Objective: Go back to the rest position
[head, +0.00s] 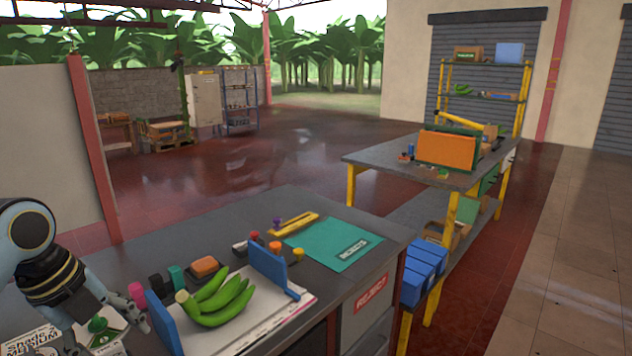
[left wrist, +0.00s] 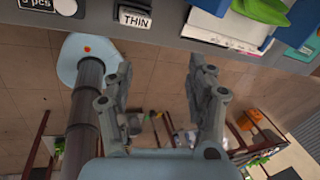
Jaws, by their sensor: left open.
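My left gripper (head: 105,318) is at the lower left of the head view, beside the near left end of the grey bench. It also shows in the left wrist view (left wrist: 163,70), its two fingers spread apart with nothing between them. Beyond the fingers that view shows tiled floor, with the bench edge along the top. A bunch of green bananas (head: 216,301) lies between two blue uprights on a white board, apart from the gripper. My right gripper is in neither view.
The bench (head: 330,215) holds a green mat (head: 325,241), a yellow tool (head: 293,224), stamps and an orange sponge (head: 204,266). Printed cards lie near my left gripper. A THIN label (left wrist: 135,19) marks the bench edge. A second table (head: 385,158) stands behind right; open red floor lies beyond.

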